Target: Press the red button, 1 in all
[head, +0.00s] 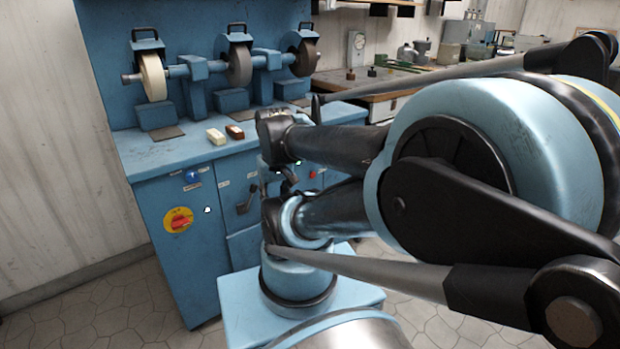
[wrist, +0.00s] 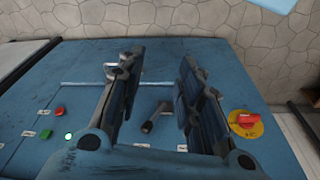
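The red button (wrist: 57,111) is on the blue cabinet front, at the left of the wrist view, beside a green button (wrist: 57,138). In the head view a small red spot (head: 313,174), seemingly the same button, shows just past my arm. My gripper (wrist: 160,68) has its two dark fingers spread apart with nothing between them. It is over the middle of the cabinet front, right of the red button in the wrist view and apart from it. In the head view my arm largely hides the gripper.
A red rotary switch on a yellow disc (wrist: 243,122) is on the other side of the gripper, also in the head view (head: 178,220). A dark lever (wrist: 156,118) sticks out between them.

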